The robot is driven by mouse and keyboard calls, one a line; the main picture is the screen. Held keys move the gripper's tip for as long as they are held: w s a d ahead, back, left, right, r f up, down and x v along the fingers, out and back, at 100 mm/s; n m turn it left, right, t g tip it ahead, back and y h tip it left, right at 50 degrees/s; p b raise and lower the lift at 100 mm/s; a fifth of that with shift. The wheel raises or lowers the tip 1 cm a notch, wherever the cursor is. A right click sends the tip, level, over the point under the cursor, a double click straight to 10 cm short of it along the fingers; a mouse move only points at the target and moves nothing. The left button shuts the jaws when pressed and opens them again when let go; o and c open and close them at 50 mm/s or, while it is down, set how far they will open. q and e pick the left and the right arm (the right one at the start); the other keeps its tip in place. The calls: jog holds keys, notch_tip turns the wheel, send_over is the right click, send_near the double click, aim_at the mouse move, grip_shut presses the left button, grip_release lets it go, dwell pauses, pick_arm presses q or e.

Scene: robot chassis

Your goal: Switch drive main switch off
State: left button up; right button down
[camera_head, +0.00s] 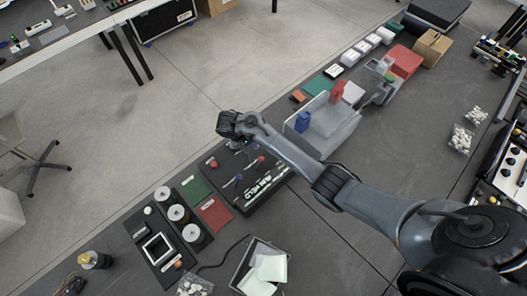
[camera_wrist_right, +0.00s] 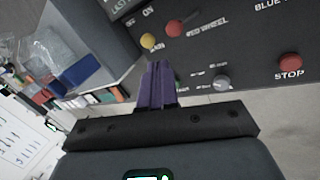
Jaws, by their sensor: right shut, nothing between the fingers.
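The black control panel (camera_head: 262,190) lies on the bench in the head view, with red and blue controls on it. In the right wrist view the panel (camera_wrist_right: 240,45) shows a yellow knob (camera_wrist_right: 149,40), a red-tipped lever (camera_wrist_right: 173,28) by the label "RED WHEEL", a grey knob (camera_wrist_right: 221,82) and a red STOP button (camera_wrist_right: 290,61). I cannot tell which control is the drive main switch. My right gripper (camera_wrist_right: 158,72) is shut and empty, its fingertips close below the yellow knob; contact cannot be told. In the head view my right gripper (camera_head: 240,143) is over the panel's far end. My left gripper is out of view.
A grey box (camera_head: 322,125) with blue and red pieces stands right of the panel. Red and green plates (camera_head: 213,213) and white discs (camera_head: 178,212) lie to its left. A tray (camera_head: 247,270) stands in front. The bench front right (camera_head: 340,245) is clear.

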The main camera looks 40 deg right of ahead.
jog(key=b+x, duration=0.1)
jog(key=x, duration=0.8)
jog(key=shift+d+f, duration=0.25)
jog(key=shift+f, duration=0.25)
